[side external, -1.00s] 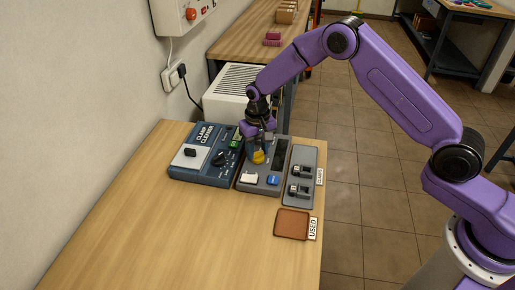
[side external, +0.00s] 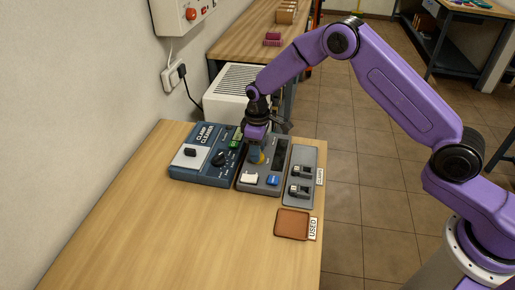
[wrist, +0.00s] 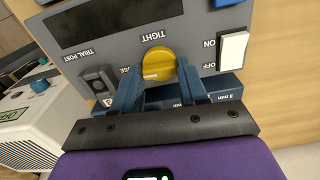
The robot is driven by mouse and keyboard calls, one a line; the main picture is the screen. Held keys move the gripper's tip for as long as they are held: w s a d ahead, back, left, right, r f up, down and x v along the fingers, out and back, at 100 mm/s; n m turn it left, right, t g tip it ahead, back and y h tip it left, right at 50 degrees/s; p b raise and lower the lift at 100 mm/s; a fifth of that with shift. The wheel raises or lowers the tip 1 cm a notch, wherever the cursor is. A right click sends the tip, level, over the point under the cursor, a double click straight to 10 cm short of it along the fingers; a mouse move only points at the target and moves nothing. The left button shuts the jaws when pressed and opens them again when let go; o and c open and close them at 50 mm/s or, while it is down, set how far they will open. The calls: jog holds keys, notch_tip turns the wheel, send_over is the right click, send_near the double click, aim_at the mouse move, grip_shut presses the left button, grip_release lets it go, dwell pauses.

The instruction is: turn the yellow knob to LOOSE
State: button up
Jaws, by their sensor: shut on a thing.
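The yellow knob (wrist: 159,63) is on a grey panel (wrist: 205,62) in the wrist view, between the two blue-grey fingers of my gripper (wrist: 160,78), which is shut on it. A short pale mark shows on the knob's lower left part. The word TIGHT is printed above the knob. At its left only the end of a label, "SE", shows; a finger hides the rest. In the side view my gripper (side external: 257,146) points down over the panel, and a little of the yellow knob (side external: 261,157) shows beneath it.
A white ON/OFF switch (wrist: 233,47) and a trial post (wrist: 98,82) flank the knob. In the side view the blue clamp cleaner (side external: 205,155) stands left of the panel. A clamp rack (side external: 301,178) stands right. A brown tray (side external: 292,223) lies in front; the table's front left is clear.

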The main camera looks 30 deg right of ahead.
jog(key=shift+n, duration=0.4)
jog(key=o, duration=1.1)
notch_tip(320, 180, up, 18)
jog(key=shift+f, duration=0.25)
